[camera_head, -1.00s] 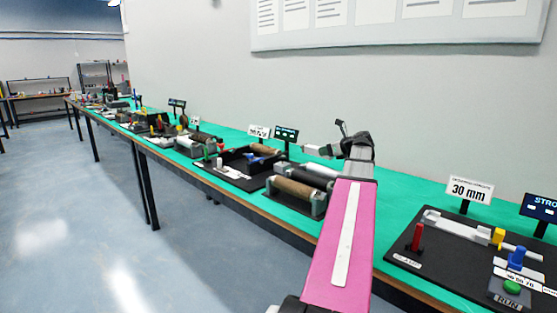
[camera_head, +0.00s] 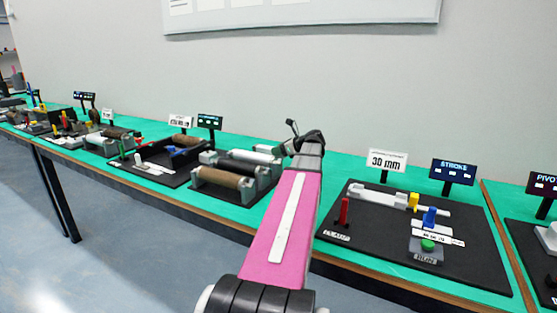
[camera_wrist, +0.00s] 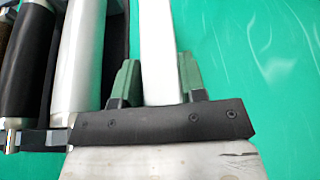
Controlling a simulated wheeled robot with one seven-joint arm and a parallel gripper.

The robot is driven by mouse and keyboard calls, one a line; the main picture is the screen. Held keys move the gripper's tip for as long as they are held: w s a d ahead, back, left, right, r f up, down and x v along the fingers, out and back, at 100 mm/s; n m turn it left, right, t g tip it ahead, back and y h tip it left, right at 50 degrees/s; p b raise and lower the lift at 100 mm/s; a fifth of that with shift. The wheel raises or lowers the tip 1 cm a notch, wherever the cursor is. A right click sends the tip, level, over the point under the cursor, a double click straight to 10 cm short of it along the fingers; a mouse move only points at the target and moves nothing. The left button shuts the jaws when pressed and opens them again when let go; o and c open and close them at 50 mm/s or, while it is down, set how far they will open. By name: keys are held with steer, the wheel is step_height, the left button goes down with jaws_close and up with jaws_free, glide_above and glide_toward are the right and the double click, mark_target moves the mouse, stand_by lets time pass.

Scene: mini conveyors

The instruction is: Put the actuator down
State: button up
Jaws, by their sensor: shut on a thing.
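The actuator (camera_wrist: 160,50) is a pale grey-white bar in the wrist view. My gripper (camera_wrist: 157,78) is shut on it, with a green finger on each side. The bar runs up out of the top of the wrist view, so its far end is out of sight.
Below the bar is a green table top (camera_wrist: 250,60). A roller unit (camera_head: 225,180) lies left of my arm; its silver roller (camera_wrist: 78,55) is close beside my gripper. A black board (camera_head: 460,255) with a red peg (camera_head: 344,211), blue knob and green button lies to the right.

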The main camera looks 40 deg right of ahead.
steer(key=shift+f, duration=2)
steer(key=o, duration=1.1)
steer(key=shift+f, duration=0.15)
steer(key=shift+o, duration=0.2)
